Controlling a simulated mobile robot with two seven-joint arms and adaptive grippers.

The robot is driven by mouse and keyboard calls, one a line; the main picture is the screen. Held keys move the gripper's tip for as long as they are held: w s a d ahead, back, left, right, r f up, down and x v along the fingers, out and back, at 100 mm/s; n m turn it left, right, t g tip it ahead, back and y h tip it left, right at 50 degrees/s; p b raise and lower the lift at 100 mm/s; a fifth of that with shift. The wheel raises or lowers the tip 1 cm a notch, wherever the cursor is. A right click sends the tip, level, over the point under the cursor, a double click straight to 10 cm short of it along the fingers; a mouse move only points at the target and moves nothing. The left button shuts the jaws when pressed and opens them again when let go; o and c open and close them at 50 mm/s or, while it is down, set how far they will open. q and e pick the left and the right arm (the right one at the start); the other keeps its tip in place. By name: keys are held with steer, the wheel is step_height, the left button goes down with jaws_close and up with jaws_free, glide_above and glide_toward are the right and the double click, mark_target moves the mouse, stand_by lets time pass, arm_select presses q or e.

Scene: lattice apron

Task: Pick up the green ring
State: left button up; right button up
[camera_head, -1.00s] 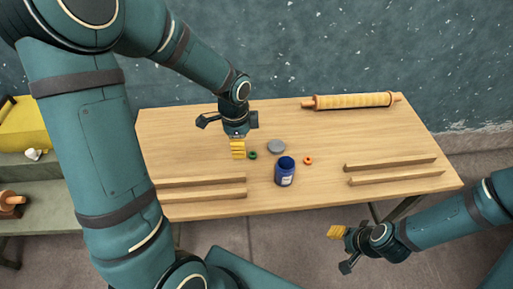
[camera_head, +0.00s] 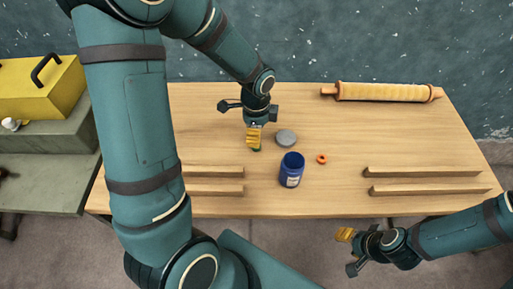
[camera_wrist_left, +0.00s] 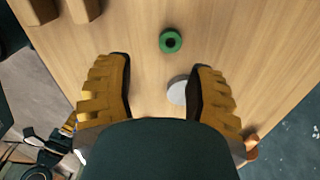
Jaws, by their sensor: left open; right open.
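In the head view only a sliver of the green ring (camera_head: 257,150) shows below the yellow fingers. My left gripper (camera_head: 254,138) points down over the table beside the grey disc; its fingers stand wide apart and empty in the left wrist view (camera_wrist_left: 163,65). My right gripper (camera_head: 349,251) is open and empty, off the table's front edge at lower right.
A grey disc (camera_head: 286,138), a blue jar (camera_head: 291,172) and an orange ring (camera_head: 322,163) stand close on the right. Wooden rails (camera_head: 215,189) lie at left, others (camera_head: 425,172) at right. A rolling pin (camera_head: 385,92) lies at the back. A yellow toolbox (camera_head: 40,95) stands left.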

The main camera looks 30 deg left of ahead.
arm_select(q)
step_height(320, 180, down, 3)
steer(key=shift+r, duration=0.1)
steer(key=shift+w+a+f+b, duration=0.2)
steer(key=shift+f+b, duration=0.4)
steer(key=shift+f, duration=0.75)
steer(key=shift+w+a+f+b, duration=0.15)
steer(key=shift+f+b, duration=0.4)
steer(key=shift+f, duration=0.8)
steer(key=shift+d, duration=0.1)
jaws_close()
